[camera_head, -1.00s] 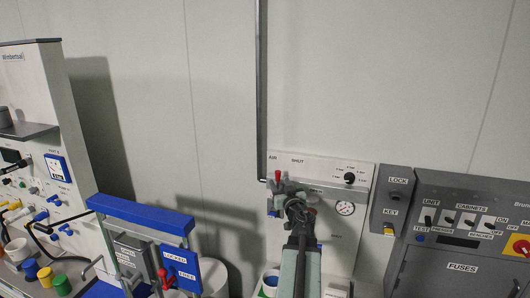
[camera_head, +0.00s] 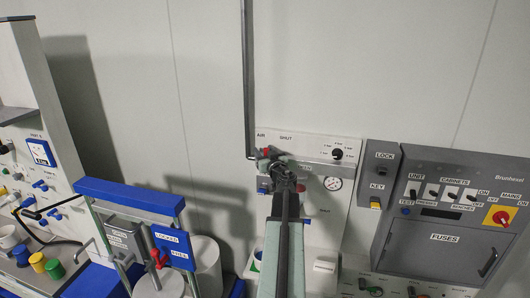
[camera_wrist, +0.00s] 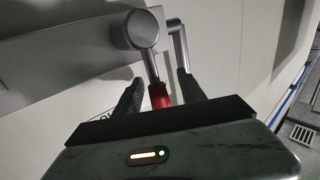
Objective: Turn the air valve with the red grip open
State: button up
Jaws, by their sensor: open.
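The air valve shows in the wrist view as a round grey hub (camera_wrist: 138,29) with a thin metal lever running down to a red grip (camera_wrist: 159,95). My gripper (camera_wrist: 160,80) is open, with one dark finger on each side of the red grip. The grip looks closer to the left finger; I cannot tell whether it touches. In the head view my gripper (camera_head: 272,161) is at the left part of the white air panel (camera_head: 312,147), marked "AIR" and "SHUT". A bit of the red grip (camera_head: 266,152) shows there. My arm hides the panel's lower part.
A pressure gauge (camera_head: 333,183) and a black knob (camera_head: 337,154) are right of my gripper. A grey lock-and-key box (camera_head: 381,180) and a fuse cabinet (camera_head: 445,240) stand further right. A blue-topped frame (camera_head: 130,194) stands at left.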

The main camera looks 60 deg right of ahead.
grip_shut()
dwell(1.3)
